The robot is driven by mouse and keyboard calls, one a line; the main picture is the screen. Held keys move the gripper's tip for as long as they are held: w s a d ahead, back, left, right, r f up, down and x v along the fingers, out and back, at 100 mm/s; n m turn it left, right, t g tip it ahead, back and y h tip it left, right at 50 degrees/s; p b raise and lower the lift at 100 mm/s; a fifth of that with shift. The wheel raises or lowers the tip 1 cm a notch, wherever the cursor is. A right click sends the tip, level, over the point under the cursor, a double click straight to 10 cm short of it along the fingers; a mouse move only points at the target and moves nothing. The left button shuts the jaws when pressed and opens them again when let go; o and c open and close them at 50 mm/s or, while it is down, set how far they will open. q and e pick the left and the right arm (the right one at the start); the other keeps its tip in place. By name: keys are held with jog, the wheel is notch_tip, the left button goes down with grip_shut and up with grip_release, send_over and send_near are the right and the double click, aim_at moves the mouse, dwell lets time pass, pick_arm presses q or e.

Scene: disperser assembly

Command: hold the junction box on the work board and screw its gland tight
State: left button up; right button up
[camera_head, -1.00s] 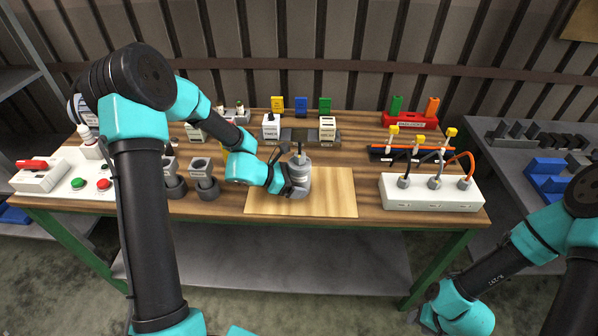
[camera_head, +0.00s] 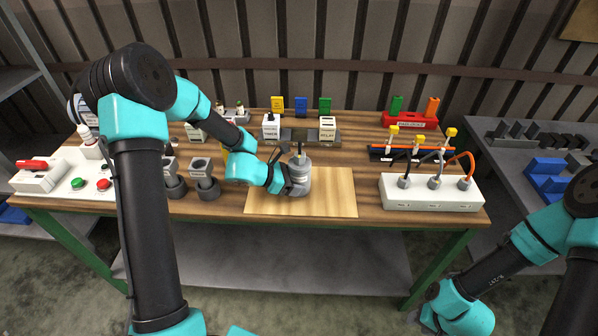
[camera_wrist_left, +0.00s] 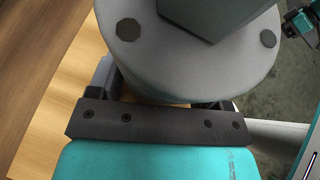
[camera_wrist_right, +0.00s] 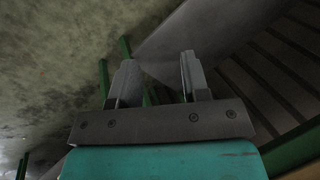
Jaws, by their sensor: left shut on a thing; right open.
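The junction box (camera_head: 299,181) is a grey cylinder with a gland (camera_head: 299,160) standing up on its top. It stands upright on the pale wooden work board (camera_head: 330,195), toward the board's left part. My left gripper (camera_head: 290,183) is shut on the box from the left; in the left wrist view the fingers (camera_wrist_left: 165,95) grip the round grey body (camera_wrist_left: 190,60) with bolt heads on its lid. My right gripper (camera_wrist_right: 155,80) is open and empty, off the table at the lower right, over the floor.
A white block (camera_head: 430,193) with several cables stands right of the board. Grey holders (camera_head: 204,180) stand to the left, and labelled boxes (camera_head: 327,128) behind. A red rack (camera_head: 410,121) is at the back right. The board's right half is clear.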

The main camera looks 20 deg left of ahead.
dwell(0.4)
jog(key=o, duration=0.3)
jog(key=shift+w+a+r, duration=0.1)
jog(key=shift+w, duration=0.1)
jog(key=n+t+y, duration=0.3)
jog(key=n+y, duration=0.6)
jog(key=n, duration=0.8)
send_near(303, 156)
jog(key=d, duration=0.2)
jog(key=shift+s+r, duration=0.25)
jog(key=shift+r, duration=0.2)
jog(key=shift+a, duration=0.1)
jog(key=x, duration=1.2)
